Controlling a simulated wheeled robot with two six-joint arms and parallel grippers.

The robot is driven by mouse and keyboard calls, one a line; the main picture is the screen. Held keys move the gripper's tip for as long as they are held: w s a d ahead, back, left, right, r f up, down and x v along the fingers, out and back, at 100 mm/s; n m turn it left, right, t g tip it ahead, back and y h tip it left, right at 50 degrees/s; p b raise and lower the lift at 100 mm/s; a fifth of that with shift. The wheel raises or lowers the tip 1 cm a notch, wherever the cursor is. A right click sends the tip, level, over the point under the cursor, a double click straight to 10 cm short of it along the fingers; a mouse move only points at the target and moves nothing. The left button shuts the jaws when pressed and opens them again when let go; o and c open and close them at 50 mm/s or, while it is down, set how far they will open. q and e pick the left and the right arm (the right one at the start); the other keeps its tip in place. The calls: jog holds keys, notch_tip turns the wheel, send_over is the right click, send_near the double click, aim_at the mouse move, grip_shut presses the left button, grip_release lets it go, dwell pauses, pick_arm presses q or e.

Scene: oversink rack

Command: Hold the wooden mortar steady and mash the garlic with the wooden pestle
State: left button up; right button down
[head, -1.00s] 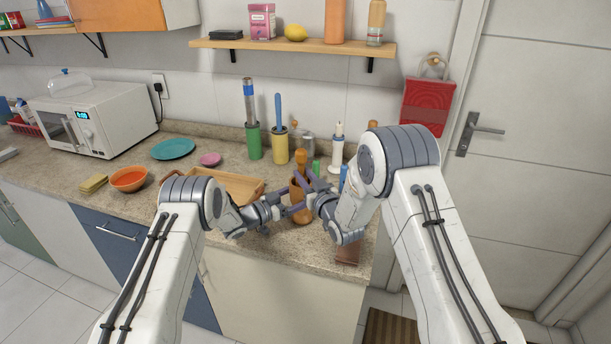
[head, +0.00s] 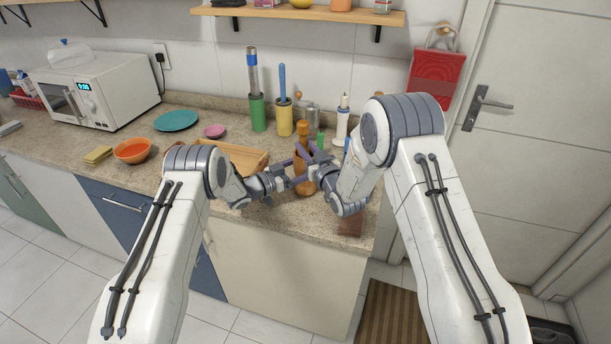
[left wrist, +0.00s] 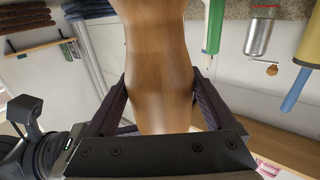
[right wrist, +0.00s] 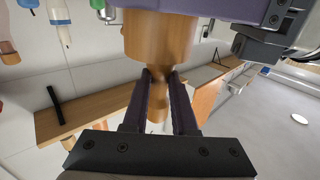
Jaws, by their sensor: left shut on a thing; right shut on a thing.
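The wooden mortar (head: 303,183) stands near the counter's front edge, partly hidden by my grippers. My left gripper (head: 292,182) is shut on its side; the mortar's brown body (left wrist: 160,70) fills the space between the fingers in the left wrist view. The wooden pestle (head: 303,130) stands upright in the mortar, its rounded top showing above my fingers. My right gripper (head: 305,157) is shut on the pestle; in the right wrist view its fingers close on the narrow shaft (right wrist: 157,80), near the mortar's rim (right wrist: 158,38). The garlic is hidden from view.
A wooden tray (head: 240,157) lies left of the mortar. Green (head: 257,113) and yellow (head: 284,120) holders stand behind, with a white bottle (head: 342,122) to their right. A brown block (head: 350,226) lies at the front edge. The counter's right end is close.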

pick_arm(q)
jog(key=shift+r, duration=0.2)
pick_arm(e)
jog(key=shift+s+d+f, duration=0.15)
jog(key=shift+s+f, duration=0.15)
jog(key=shift+f, duration=0.1)
jog(key=shift+d, duration=0.2)
jog(key=shift+w+d, duration=0.2)
jog(key=shift+d, duration=0.1)
jog(key=shift+w+a, duration=0.1)
jog(key=shift+w, duration=0.1)
jog(key=shift+w+a, duration=0.1)
jog(key=shift+w, duration=0.1)
jog(key=shift+s+a, duration=0.25)
jog(key=shift+s, duration=0.1)
jog(key=shift+w+a, duration=0.1)
jog(key=shift+a, duration=0.2)
